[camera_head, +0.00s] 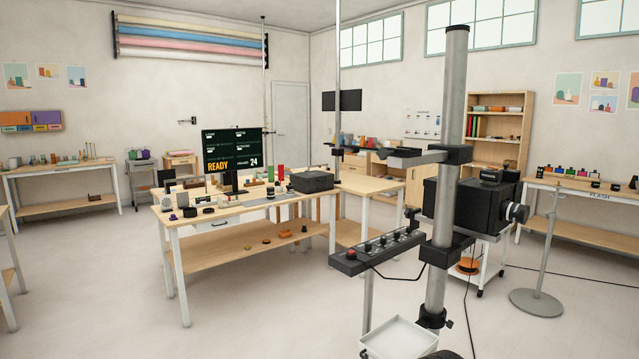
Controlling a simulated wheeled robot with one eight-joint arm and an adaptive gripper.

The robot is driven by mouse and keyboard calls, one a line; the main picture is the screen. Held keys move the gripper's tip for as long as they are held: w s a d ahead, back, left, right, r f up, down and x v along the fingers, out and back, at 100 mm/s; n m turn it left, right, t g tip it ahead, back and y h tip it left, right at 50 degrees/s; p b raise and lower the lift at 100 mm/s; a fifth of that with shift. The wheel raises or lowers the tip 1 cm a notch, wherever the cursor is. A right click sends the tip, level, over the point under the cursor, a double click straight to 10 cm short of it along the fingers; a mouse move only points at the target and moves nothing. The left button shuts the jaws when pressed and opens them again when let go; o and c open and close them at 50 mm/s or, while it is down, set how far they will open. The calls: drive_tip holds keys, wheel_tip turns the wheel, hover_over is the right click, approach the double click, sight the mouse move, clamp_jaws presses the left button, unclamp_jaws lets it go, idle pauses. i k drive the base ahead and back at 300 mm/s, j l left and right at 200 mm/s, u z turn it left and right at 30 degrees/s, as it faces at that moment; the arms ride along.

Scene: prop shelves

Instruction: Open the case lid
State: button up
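A dark grey box-shaped case (311,181) sits on the right end of the long wooden workbench (228,210) in the middle of the room. Its top looks flat and shut. It is small in this view, so I cannot make out a latch or a seam. It looks like the case, but I cannot be sure. My gripper does not show in this view.
A metal column stand (440,200) with a black camera body (466,207) and a control bar (376,250) stands in the right foreground. A white tray (398,338) is low beside it. Cables cross the floor at right. Floor left of centre is clear.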

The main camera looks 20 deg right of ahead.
sight(313, 178)
drive_tip(key=i+u, duration=0.3)
drive_tip(key=i, duration=0.55)
drive_tip(key=i+u, duration=0.15)
drive_tip(key=i, duration=2)
drive_tip(key=i+l+z, duration=0.15)
drive_tip(key=i+z, duration=0.7)
drive_tip(key=i, duration=0.2)
drive_tip(key=i+j+z, duration=0.25)
drive_tip(key=i+z, duration=0.15)
drive_tip(key=i+j+z, duration=0.4)
drive_tip(key=i, duration=0.2)
drive_tip(key=i+l+z, duration=0.1)
drive_tip(key=i+z, duration=0.15)
drive_tip(key=i, duration=0.3)
drive_tip(key=i+z, duration=0.25)
drive_tip(key=i, duration=0.3)
drive_tip(key=i+l+u, duration=0.1)
drive_tip(key=i+u, duration=0.35)
drive_tip(key=i+l+u, duration=0.15)
drive_tip(key=u, duration=0.25)
drive_tip(key=i+l+u, duration=0.6)
drive_tip(key=u, duration=0.15)
drive_tip(key=i, duration=0.05)
